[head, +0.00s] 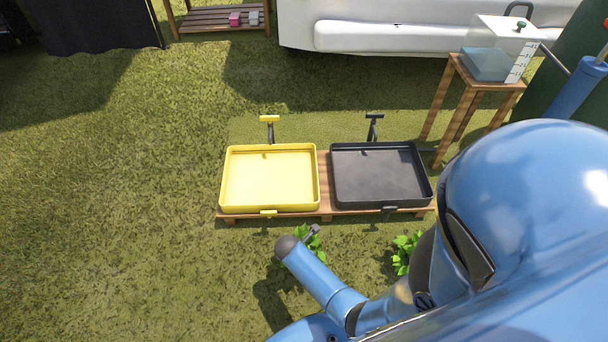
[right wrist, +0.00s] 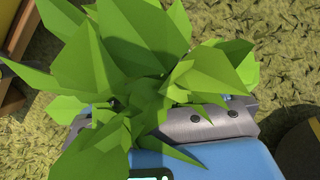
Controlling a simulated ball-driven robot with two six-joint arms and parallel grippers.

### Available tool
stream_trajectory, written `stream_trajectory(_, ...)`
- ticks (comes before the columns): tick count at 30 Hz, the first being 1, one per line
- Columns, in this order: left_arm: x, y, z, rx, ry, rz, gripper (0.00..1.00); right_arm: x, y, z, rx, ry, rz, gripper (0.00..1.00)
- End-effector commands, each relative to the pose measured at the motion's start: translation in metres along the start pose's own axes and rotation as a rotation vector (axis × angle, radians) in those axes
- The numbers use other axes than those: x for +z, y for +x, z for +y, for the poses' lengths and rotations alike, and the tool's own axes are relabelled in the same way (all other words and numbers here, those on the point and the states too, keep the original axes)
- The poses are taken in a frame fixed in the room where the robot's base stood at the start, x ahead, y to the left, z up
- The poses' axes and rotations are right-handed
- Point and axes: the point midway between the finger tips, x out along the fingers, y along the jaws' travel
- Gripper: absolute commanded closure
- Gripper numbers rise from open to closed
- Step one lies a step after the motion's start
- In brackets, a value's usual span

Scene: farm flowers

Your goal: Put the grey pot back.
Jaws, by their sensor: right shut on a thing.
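My right gripper (right wrist: 205,122) shows in the right wrist view as a grey metal part with a blue body behind it, at the lower middle. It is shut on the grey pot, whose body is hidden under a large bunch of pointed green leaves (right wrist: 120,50). In the head view my blue right arm reaches in from the lower right and hides the pot. Green leaves (head: 314,243) show beside the dark end of an arm link, and more leaves (head: 404,250) show further right. My left gripper is not in view.
A yellow tray (head: 223,190) and a black tray (head: 429,190) stand side by side on a low wooden pallet (head: 325,200). A wooden stand (head: 468,105) with a clear water tank (head: 497,50) is at the upper right. Grass on the left is clear.

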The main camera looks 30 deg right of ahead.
Motion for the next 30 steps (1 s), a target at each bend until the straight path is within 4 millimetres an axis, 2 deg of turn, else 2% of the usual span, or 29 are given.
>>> stream_trajectory(5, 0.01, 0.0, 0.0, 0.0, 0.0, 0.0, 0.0, -0.005, 0.012, 0.001, 0.001, 0.0, -0.001, 0.46)
stream_trajectory(12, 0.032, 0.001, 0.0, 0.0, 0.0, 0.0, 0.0, -0.016, 0.038, 0.0, 0.001, 0.0, 0.0, 0.46)
stream_trajectory(26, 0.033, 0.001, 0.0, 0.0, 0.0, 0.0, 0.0, -0.017, 0.042, 0.0, 0.001, 0.0, 0.0, 0.46)
stream_trajectory(27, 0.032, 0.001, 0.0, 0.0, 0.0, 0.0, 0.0, -0.018, 0.042, 0.0, 0.0, 0.0, 0.0, 0.0)
stream_trajectory(30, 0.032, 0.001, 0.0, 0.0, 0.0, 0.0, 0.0, -0.017, 0.042, 0.0, 0.0, 0.0, 0.0, 0.0)
